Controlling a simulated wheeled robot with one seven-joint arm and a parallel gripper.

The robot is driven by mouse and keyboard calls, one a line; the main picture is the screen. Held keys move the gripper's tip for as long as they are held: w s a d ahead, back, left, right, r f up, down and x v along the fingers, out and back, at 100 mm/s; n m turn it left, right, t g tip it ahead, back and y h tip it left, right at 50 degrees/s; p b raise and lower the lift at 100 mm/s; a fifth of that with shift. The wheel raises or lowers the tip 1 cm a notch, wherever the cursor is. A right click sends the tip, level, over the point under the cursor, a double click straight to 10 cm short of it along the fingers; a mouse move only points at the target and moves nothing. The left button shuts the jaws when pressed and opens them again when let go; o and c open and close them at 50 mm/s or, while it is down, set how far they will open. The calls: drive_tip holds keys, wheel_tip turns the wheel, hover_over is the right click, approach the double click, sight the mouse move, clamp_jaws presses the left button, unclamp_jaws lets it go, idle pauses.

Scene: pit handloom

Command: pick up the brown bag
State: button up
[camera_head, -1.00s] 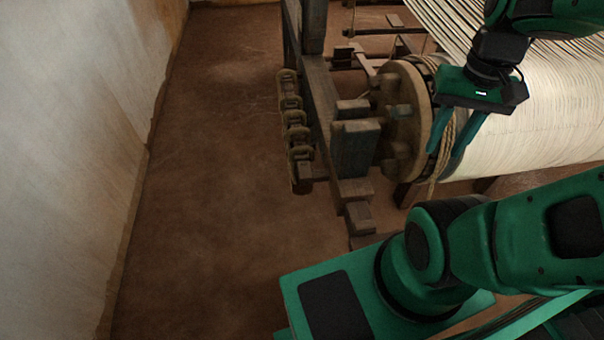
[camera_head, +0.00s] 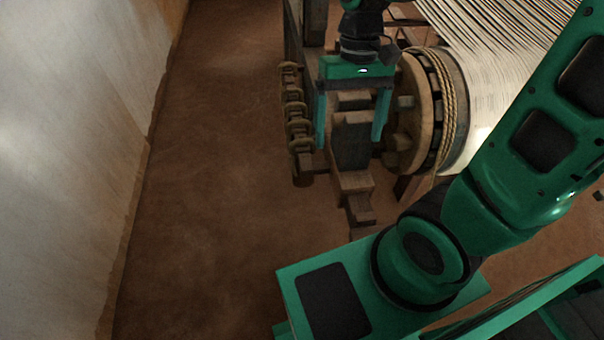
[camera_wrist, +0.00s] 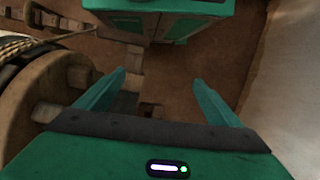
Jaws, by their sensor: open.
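My gripper (camera_head: 350,136) is open and empty in the head view, its two green fingers pointing down over the wooden end of the loom frame, left of the cloth beam. Its fingers also show in the wrist view (camera_wrist: 158,88), apart, with brown floor and part of the loom's wood between and beyond them. I cannot make out a brown bag in either current view.
The loom's cloth beam (camera_head: 424,120), wound with rope and pale threads, stands right of my gripper. A wooden post (camera_head: 352,148) and a row of rings (camera_head: 296,118) are near the fingers. Bare brown floor (camera_head: 215,200) lies left, up to a pale wall (camera_head: 75,130).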

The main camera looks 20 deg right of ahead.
drive_tip(key=w+a+f, duration=0.4)
drive_tip(key=f, duration=0.1)
drive_tip(key=m+t+h, duration=0.1)
drive_tip(key=t+h, duration=0.1)
drive_tip(key=t, duration=0.5)
approach(303, 142)
wheel_tip(303, 142, down, 2)
drive_tip(key=shift+w+x, duration=0.15)
drive_tip(key=shift+x, duration=2.6)
drive_tip(key=shift+w+x, duration=0.2)
drive_tip(key=shift+x, duration=2.5)
drive_tip(key=shift+r, duration=0.1)
drive_tip(key=c, duration=1.9)
